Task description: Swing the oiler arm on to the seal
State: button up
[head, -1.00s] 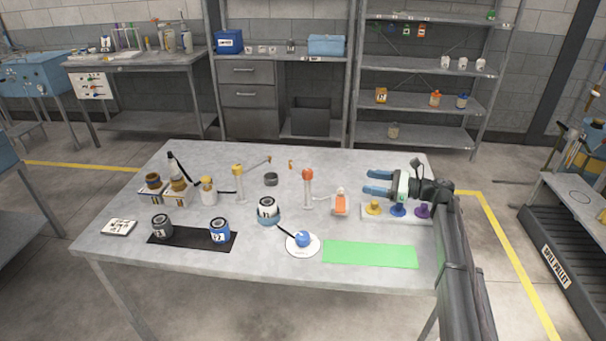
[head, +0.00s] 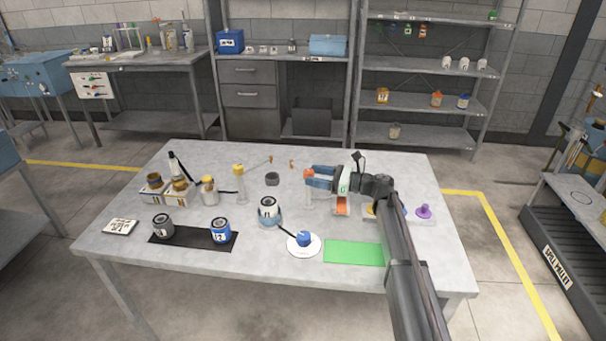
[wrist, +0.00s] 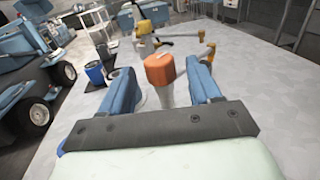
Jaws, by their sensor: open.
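The orange-capped oiler post (head: 309,173) stands on the table, right of the dark seal ring (head: 272,179). A small orange tip (head: 291,163) shows behind and left of this post, apart from the ring. A yellow-capped post (head: 239,170) stands left of the ring, with a thin arm reaching back right. My gripper (head: 312,177) is open at the orange cap. In the wrist view the orange cap (wrist: 160,69) lies between the two blue fingers, with a visible gap to the right finger. Contact with the left finger cannot be told.
An orange bottle (head: 341,206) stands beneath my arm. Several tins and bottles stand left.

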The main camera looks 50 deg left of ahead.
jog(key=shift+x, duration=2.35)
grip_shut()
